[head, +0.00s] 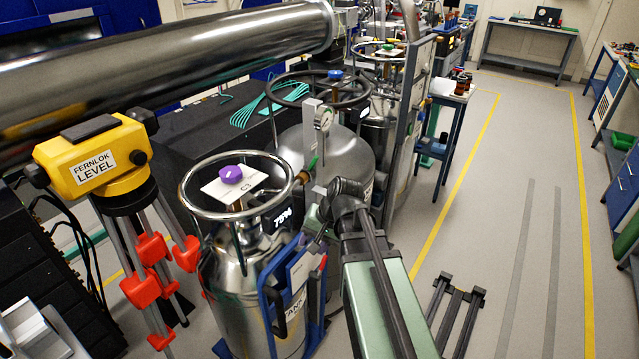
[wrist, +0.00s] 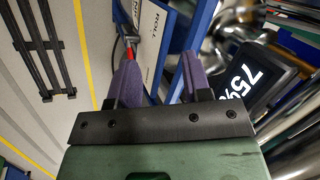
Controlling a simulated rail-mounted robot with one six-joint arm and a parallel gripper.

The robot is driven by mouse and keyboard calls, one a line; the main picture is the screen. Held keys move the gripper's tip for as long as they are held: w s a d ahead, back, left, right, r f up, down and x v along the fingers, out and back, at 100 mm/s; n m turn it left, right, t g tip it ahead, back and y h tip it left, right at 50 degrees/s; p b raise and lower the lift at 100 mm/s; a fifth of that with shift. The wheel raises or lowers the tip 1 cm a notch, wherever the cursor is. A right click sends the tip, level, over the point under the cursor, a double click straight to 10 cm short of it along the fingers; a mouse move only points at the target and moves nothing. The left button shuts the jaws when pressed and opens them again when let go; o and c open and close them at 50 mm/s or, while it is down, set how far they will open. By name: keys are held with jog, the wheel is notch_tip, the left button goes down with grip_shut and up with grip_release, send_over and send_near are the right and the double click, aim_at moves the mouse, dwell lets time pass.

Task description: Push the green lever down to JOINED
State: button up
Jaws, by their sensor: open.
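My gripper (wrist: 157,68) shows in the wrist view with two purple fingers apart and nothing between them. In the head view it is mostly hidden behind my arm, near the blue-framed cart beside the front dewar. A small green handle (head: 312,163) by a brass fitting shows in the head view, just beyond my wrist; I cannot tell whether it is the task's green lever. No JOINED label is readable. In the wrist view, a white panel (wrist: 156,25) with the word ROLL lies past the fingers, and a thin red-tipped part (wrist: 129,48) is close to the left finger.
The silver dewar (head: 230,270) with a 75% display (wrist: 254,78) stands close by. A larger grey tank (head: 345,150) with a ring and gauge is behind it. A yellow level (head: 92,160) on a tripod stands left. The floor on the right is mostly clear.

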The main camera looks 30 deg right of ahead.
jog(key=w+d+f+m+t+y+b, duration=0.1)
jog(key=w+d+m+t+y+b, duration=0.3)
jog(key=w+d+m, duration=0.45)
jog(key=m+t+b, duration=0.2)
jog(key=m+t, duration=0.7)
jog(key=m, duration=0.6)
send_near(311, 168)
jog(key=s+d+r, duration=0.2)
jog(key=d+r, duration=0.1)
jog(key=shift+n+y, duration=0.25)
jog(key=shift+y, duration=0.15)
jog(key=x, duration=1)
jog(key=shift+w+a, duration=0.25)
jog(key=shift+c, duration=0.2)
grip_shut()
